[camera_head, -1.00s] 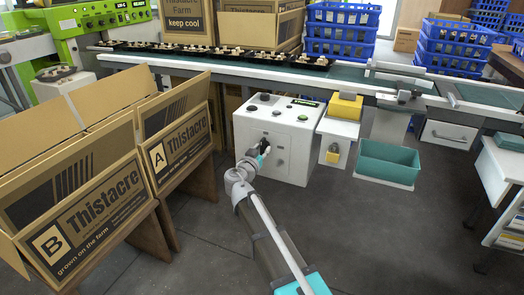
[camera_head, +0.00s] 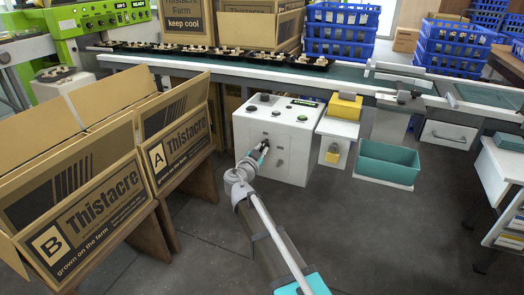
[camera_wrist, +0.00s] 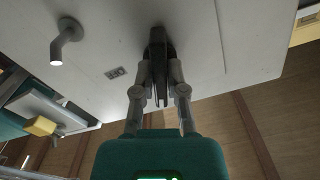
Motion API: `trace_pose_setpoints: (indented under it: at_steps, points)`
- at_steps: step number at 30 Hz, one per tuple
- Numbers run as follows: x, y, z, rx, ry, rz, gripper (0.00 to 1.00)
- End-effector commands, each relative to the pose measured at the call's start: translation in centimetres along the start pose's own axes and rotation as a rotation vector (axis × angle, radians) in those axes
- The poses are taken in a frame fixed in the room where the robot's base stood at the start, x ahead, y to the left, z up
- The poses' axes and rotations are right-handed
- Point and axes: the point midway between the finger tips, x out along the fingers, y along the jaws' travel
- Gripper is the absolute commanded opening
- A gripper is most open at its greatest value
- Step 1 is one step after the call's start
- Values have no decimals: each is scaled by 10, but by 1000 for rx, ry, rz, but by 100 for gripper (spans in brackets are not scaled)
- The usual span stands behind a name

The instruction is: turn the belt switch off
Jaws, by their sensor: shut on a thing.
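The white control box (camera_head: 272,165) stands in front of the conveyor in the head view. Its sloped top carries dark knobs, a green button (camera_head: 302,118) and a small green-lit display (camera_head: 303,102), too small to read surely. My gripper (camera_head: 264,150) is at the box's front face. In the wrist view my gripper (camera_wrist: 159,92) has its fingers closed around a black lever (camera_wrist: 158,48) on the pale panel. The lever's base is partly hidden by the fingers.
The conveyor belt (camera_head: 345,72) runs behind the box, with several filled trays at the left. Cartons A (camera_head: 180,140) and B (camera_head: 95,215) stand at the left. A teal bin (camera_head: 390,160) is right of the box. A grey bent handle (camera_wrist: 66,40) sticks out of the panel.

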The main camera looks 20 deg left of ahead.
Motion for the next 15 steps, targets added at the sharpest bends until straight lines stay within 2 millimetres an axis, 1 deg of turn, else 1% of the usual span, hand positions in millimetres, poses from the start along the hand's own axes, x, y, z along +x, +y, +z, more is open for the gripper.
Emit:
trace_pose_setpoints:
  at_steps: [6, 9, 15]
  points:
    - [0, 0, 0, 168, 0, 0, 0]
    - [0, 0, 0, 223, 0, 0, 0]
    - [0, 0, 0, 255, 0, 0, 0]
